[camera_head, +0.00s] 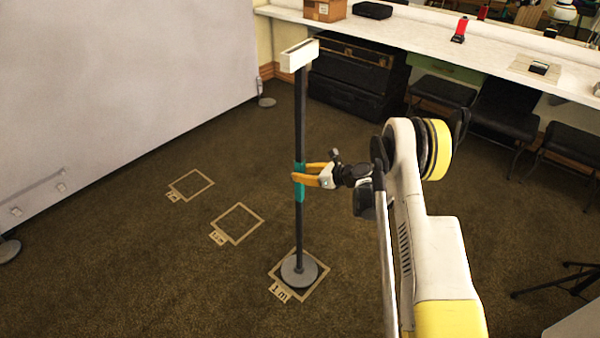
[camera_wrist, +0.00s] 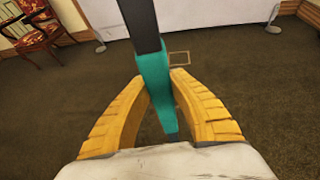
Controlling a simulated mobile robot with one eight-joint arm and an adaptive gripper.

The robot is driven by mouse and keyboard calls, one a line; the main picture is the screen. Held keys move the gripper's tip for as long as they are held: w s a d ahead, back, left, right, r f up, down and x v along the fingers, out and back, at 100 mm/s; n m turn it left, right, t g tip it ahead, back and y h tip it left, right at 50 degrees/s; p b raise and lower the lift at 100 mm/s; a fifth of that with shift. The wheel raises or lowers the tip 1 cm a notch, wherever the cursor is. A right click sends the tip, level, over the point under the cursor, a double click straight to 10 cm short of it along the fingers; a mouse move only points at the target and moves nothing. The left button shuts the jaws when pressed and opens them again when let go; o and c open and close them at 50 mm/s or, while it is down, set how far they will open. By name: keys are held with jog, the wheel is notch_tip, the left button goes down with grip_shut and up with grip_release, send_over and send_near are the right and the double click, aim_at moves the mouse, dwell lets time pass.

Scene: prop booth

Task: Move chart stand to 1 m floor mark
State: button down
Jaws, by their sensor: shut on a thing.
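The chart stand (camera_head: 299,120) is a dark upright pole with a white box-like head, a teal grip sleeve and a round grey base (camera_head: 299,270). The base appears inside the floor mark (camera_head: 325,285), a tan square outline whose tag seems to read "1 m". I cannot tell whether the base touches the floor. My gripper (camera_head: 299,180) is shut on the teal sleeve from the right. In the wrist view, the yellow fingers of my gripper (camera_wrist: 160,82) lie on both sides of the teal sleeve (camera_wrist: 153,88); the base is hidden there.
Two more square floor marks, a middle one (camera_head: 237,223) and a far one (camera_head: 190,185), lie up and left on the open brown carpet. A pale panel (camera_head: 110,70) stands left. A white counter (camera_head: 430,40), black cases (camera_head: 355,75) and dark chairs (camera_head: 500,110) line the back right.

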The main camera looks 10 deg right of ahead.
jog(key=shift+f, duration=0.2)
jog(key=c, duration=1.2)
grip_release()
jog(key=shift+f, duration=0.1)
